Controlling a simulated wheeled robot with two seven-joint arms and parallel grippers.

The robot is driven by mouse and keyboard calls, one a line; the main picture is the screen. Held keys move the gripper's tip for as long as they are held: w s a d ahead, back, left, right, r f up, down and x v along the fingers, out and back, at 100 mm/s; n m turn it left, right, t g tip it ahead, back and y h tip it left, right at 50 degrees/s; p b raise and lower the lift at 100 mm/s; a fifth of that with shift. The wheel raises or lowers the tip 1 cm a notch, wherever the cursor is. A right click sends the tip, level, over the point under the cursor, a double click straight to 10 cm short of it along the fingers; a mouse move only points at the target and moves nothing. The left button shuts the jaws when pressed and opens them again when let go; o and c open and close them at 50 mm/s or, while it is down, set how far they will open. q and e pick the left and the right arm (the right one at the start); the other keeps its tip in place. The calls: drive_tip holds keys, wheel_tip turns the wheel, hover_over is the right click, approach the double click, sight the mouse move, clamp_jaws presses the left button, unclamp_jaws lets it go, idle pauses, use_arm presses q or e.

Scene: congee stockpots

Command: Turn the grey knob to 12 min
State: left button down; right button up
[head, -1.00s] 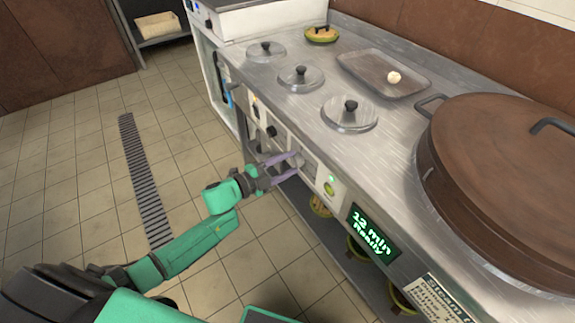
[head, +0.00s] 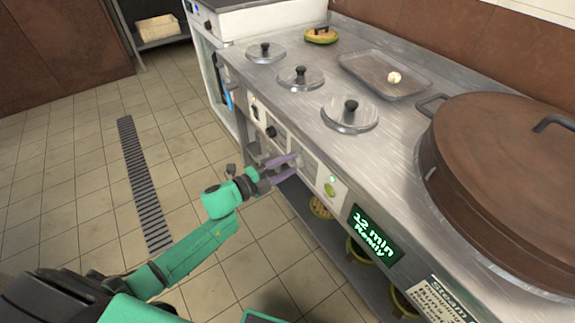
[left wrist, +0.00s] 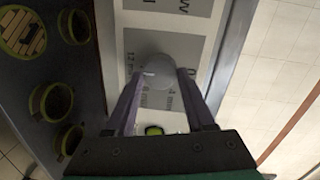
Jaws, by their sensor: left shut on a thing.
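The grey knob (left wrist: 152,72) is round and sits on a panel with minute marks in the left wrist view; a "12 min" mark shows beside it. In the head view the knob is mostly hidden by the fingers at the counter's front face. My left gripper (left wrist: 158,92) has its two purple fingers on either side of the knob, shut on it; it also shows in the head view (head: 290,167). The green display (head: 374,234) reads "12 min Ready". My right gripper is not in view.
A lit green button (head: 330,190) is right of the knob. A black knob (head: 271,132) is to its left. A large brown-lidded pot (head: 505,170) and several steel lids sit on the counter (head: 385,140). Several pots stand on the shelf below.

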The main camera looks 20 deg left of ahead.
use_arm(q)
drive_tip(key=shift+c, duration=1.3)
unclamp_jaws()
drive_tip(key=p+v, duration=0.1)
drive_tip(key=v, duration=1.3)
drive_tip(key=shift+s+p, duration=0.2)
drive_tip(key=shift+p, duration=0.1)
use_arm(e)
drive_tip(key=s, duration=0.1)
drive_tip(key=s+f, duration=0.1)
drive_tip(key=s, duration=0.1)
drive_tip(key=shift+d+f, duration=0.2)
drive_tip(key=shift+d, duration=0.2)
use_arm(q)
drive_tip(key=shift+a, duration=0.2)
